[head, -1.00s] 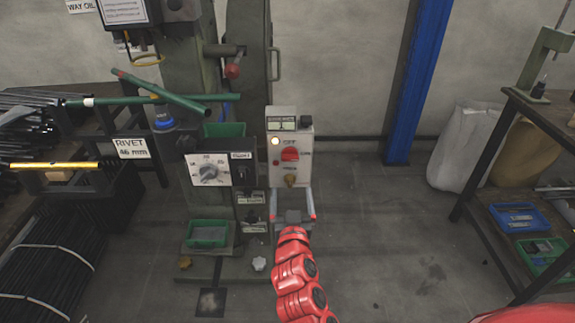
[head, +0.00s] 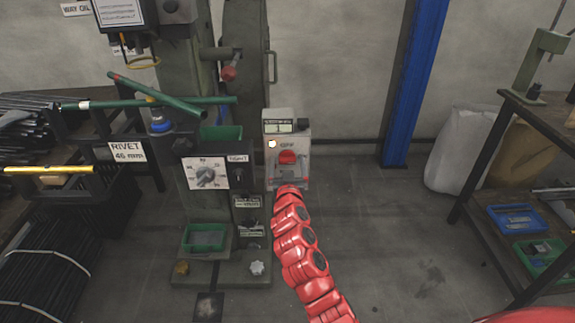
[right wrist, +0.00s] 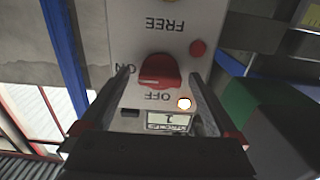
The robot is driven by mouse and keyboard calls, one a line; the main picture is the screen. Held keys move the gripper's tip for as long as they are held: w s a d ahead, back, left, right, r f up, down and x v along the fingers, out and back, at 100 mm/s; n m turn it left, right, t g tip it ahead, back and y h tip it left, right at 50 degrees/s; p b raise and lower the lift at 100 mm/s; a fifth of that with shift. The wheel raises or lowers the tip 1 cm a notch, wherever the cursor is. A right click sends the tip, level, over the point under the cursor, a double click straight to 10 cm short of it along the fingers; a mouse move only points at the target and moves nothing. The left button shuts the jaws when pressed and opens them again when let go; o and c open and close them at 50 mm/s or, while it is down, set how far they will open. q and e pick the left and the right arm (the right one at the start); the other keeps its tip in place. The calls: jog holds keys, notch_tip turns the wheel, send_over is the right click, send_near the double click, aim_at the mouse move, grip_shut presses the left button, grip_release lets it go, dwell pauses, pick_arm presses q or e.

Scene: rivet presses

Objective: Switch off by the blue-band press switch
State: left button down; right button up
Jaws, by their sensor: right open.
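The grey switch box (head: 290,128) stands beside the green press and carries a red rotary knob (head: 287,157) and a lit pale lamp (head: 272,144). In the right wrist view the box is upside down, with the red knob (right wrist: 160,71) between the labels ON, OFF and FREE. My right gripper (head: 288,186) is at the front of the box, its fingers mostly hidden by my arm. In the wrist view the right gripper (right wrist: 157,77) is open, one finger on each side of the knob; contact cannot be told. A blue band (head: 160,125) shows on the press. My left gripper is out of view.
The green press (head: 180,80) with its white dial plate (head: 206,173) stands left of the box. A blue post (head: 409,85) stands behind to the right. A shelf with blue (head: 515,219) and green trays is at the right. The floor between is clear.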

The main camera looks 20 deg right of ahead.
jog(key=c, duration=1.4)
jog(key=n+p, duration=0.1)
jog(key=n, duration=0.3)
jog(key=shift+n, duration=0.4)
jog(key=n+p, duration=0.1)
jog(key=n, duration=0.3)
jog(key=shift+r+n, duration=0.1)
jog(key=shift+n, duration=0.2)
jog(key=n+p, duration=0.2)
jog(key=n, duration=0.2)
jog(key=shift+a+n+p, duration=0.1)
jog(key=shift+n+p, duration=0.5)
jog(key=shift+n, duration=1.6)
